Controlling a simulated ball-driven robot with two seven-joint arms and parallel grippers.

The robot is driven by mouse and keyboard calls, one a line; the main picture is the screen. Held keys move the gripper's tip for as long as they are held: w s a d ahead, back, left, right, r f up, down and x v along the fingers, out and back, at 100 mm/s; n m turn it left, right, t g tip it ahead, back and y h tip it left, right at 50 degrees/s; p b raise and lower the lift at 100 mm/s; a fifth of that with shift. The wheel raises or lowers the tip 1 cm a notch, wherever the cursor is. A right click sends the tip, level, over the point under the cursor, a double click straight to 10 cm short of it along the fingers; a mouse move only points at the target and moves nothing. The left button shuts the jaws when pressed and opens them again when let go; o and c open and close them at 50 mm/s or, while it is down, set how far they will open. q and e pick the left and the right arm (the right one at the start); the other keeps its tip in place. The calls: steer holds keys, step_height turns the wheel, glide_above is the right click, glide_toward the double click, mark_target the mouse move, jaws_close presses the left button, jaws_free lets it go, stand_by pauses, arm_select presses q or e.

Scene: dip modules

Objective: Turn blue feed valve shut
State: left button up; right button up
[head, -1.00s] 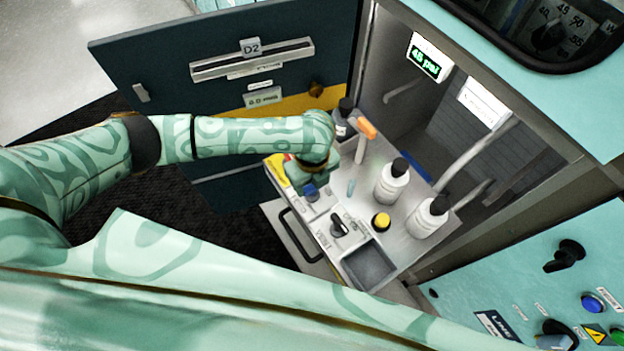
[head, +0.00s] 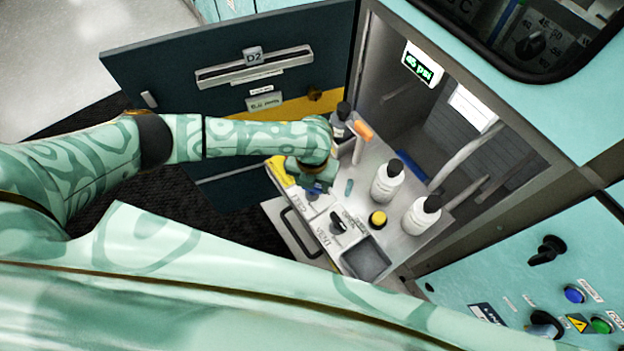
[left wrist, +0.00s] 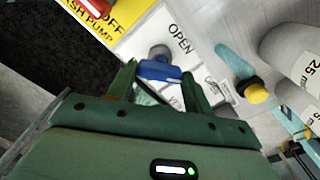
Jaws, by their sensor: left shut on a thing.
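The blue feed valve (head: 317,188) is on the pull-out tray in the head view, partly hidden by my left gripper (head: 311,183). In the left wrist view, its blue handle (left wrist: 160,70) lies crosswise between the two green fingers of my left gripper (left wrist: 157,74). The gripper is shut on this handle. A label reading OPEN (left wrist: 180,38) is beside the handle, on its far side. The fingers partly cover the handle's ends and the label below it. My right gripper is in neither view.
A black vent knob (head: 338,226) and a yellow-capped part (head: 378,219) are close by on the tray. White bottles (head: 387,182) stand to the right. A red switch on a yellow plate (left wrist: 97,8) sits beyond. The open drawer door (head: 170,70) is at left.

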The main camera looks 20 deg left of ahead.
arm_select(q)
steer(key=m, duration=0.3)
steer(key=shift+m, duration=2.1)
steer(key=o, duration=1)
step_height(320, 180, up, 16)
steer(key=p, duration=0.5)
steer(key=shift+r, duration=0.1)
